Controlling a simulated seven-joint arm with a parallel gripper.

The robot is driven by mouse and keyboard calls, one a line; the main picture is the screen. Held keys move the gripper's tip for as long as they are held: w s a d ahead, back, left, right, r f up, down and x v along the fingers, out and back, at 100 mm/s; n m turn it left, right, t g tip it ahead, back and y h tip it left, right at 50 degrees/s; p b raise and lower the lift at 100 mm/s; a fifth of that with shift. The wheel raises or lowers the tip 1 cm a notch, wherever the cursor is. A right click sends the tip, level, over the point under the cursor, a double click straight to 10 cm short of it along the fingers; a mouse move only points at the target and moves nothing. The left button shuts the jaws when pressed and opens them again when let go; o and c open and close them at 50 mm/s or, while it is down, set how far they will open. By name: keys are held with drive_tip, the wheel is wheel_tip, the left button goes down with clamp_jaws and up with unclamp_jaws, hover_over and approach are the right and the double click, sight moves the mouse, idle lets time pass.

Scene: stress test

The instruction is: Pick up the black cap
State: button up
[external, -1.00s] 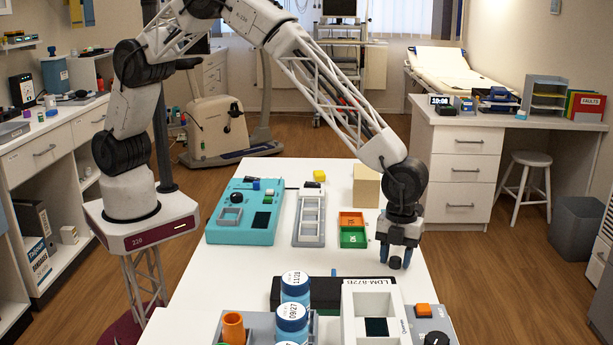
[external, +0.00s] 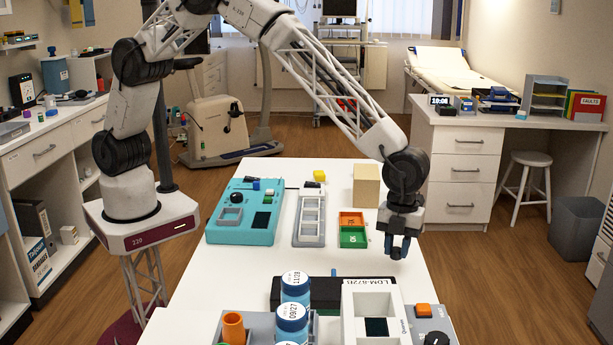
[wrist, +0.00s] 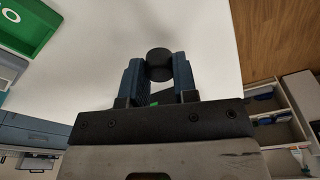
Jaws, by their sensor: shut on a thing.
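My gripper (external: 397,249) is over the right edge area of the white table, to the right of the green bin, with its fingers pointing down. In the wrist view, the black cap (wrist: 159,62), a small dark round piece, sits between the two blue fingertips (wrist: 160,76). The fingers are shut on its sides, and its top protrudes past them. In the external view the cap is mostly hidden by the fingers.
The green bin (external: 353,243) and orange bin (external: 351,212) stand left of my gripper. A wooden block (external: 366,186) stands behind it. A white device (external: 371,291) and blue-capped bottles (external: 292,311) stand in front. Bare table lies between the bins and the front devices.

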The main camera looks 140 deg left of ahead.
drive_tip(key=s+d, duration=0.1)
drive_tip(key=s, duration=0.4)
drive_tip(key=s+d+r, duration=0.1)
drive_tip(key=s+d, duration=0.1)
drive_tip(key=s, duration=0.3)
drive_tip(key=s+d+r, duration=0.1)
drive_tip(key=s, duration=0.4)
drive_tip(key=shift+s+d+r, duration=0.15)
drive_tip(key=shift+d+r, duration=0.1)
